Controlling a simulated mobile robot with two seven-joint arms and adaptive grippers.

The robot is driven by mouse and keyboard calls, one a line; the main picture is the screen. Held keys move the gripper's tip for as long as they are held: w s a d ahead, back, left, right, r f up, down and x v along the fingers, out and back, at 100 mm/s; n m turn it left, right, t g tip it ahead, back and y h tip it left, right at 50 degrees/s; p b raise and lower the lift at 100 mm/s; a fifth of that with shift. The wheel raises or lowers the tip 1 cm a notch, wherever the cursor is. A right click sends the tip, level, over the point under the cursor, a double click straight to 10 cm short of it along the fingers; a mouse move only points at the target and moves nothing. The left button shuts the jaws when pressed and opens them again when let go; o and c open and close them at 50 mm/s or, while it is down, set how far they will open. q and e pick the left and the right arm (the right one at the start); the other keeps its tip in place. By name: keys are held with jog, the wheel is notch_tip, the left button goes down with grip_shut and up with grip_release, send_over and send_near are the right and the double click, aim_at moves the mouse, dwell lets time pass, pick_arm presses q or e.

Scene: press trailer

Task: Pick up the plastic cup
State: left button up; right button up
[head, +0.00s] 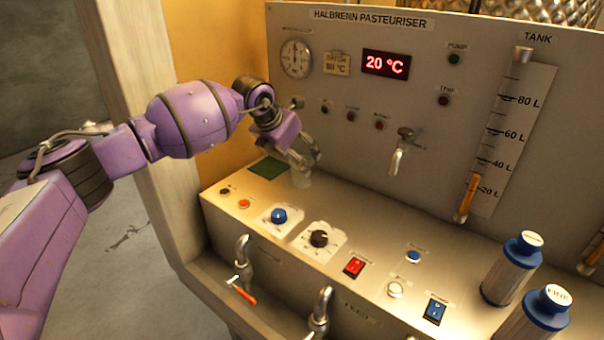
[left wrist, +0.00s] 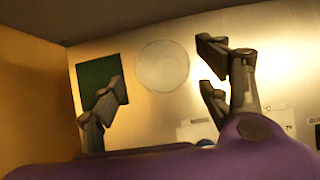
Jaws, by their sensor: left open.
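The plastic cup (left wrist: 163,67) is clear and shows as a pale round outline in the left wrist view, between and slightly beyond my fingers. In the head view the cup (head: 302,179) is a small, faint shape on the panel's ledge, partly hidden by my left gripper. My left gripper (head: 304,157) is open just above the cup, and its fingers stand apart in the left wrist view (left wrist: 162,84). I cannot tell whether a finger touches the cup. My right gripper is in neither view.
A dark green square (head: 268,168) lies beside the cup on the ledge. The upright pasteuriser panel (head: 340,130) stands close behind. A blue knob (head: 280,215), a black knob (head: 319,239) and a red switch (head: 354,267) sit nearer the front.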

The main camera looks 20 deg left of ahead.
pick_arm(q)
jog(key=shift+x, duration=1.25)
jog(key=shift+w+f, duration=0.1)
jog(key=shift+f, duration=0.1)
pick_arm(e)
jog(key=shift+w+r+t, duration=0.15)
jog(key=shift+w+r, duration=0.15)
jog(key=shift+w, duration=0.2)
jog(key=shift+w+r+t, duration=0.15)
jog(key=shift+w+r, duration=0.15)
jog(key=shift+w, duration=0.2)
pick_arm(q)
jog(key=c, duration=1)
jog(key=shift+r, duration=0.15)
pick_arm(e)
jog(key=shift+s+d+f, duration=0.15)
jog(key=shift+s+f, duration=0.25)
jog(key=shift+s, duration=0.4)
